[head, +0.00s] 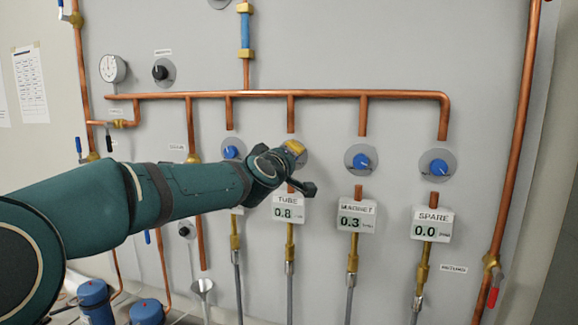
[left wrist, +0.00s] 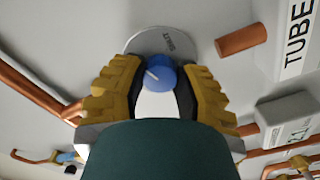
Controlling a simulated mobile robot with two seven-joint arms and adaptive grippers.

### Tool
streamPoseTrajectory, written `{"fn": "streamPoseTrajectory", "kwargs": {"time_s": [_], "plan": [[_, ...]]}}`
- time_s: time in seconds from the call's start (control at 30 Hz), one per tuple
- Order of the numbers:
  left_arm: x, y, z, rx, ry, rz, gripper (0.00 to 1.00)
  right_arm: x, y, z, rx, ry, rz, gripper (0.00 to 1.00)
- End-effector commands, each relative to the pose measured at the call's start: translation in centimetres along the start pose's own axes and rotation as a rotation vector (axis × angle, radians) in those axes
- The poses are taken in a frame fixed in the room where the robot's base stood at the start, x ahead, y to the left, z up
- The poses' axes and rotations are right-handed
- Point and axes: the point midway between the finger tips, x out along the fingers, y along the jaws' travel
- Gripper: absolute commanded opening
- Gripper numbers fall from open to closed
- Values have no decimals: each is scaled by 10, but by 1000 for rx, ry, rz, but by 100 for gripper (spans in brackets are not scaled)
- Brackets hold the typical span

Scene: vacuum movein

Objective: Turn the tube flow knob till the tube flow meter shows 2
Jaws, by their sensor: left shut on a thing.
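The tube flow knob (left wrist: 161,76) is blue with a white pointer line, on a round grey plate in the left wrist view. My left gripper (head: 295,148) is at the panel above the tube flow meter (head: 288,208), which reads 0.8. The gripper hides the knob in the head view; part of its grey plate shows beside the fingers. In the left wrist view the yellow fingers of my left gripper (left wrist: 158,88) are shut around the two sides of the knob. My right gripper is in neither view.
A blue knob (head: 231,152) is left of my gripper. Right are the magnet knob (head: 361,161) above a meter (head: 355,216) at 0.3, and the spare knob (head: 439,166) above a meter (head: 432,224) at 0.0. A copper pipe (head: 330,95) runs above.

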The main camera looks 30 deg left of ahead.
Motion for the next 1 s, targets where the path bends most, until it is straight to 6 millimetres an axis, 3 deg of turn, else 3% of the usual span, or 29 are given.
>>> {"fn": "streamPoseTrajectory", "kwargs": {"time_s": [0.6, 1.0], "plan": [[0, -1, 1, -559, 1, 1, 0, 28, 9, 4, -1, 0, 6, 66], [0, 0, 0, -763, 0, 0, 0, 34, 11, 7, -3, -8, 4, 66]]}}
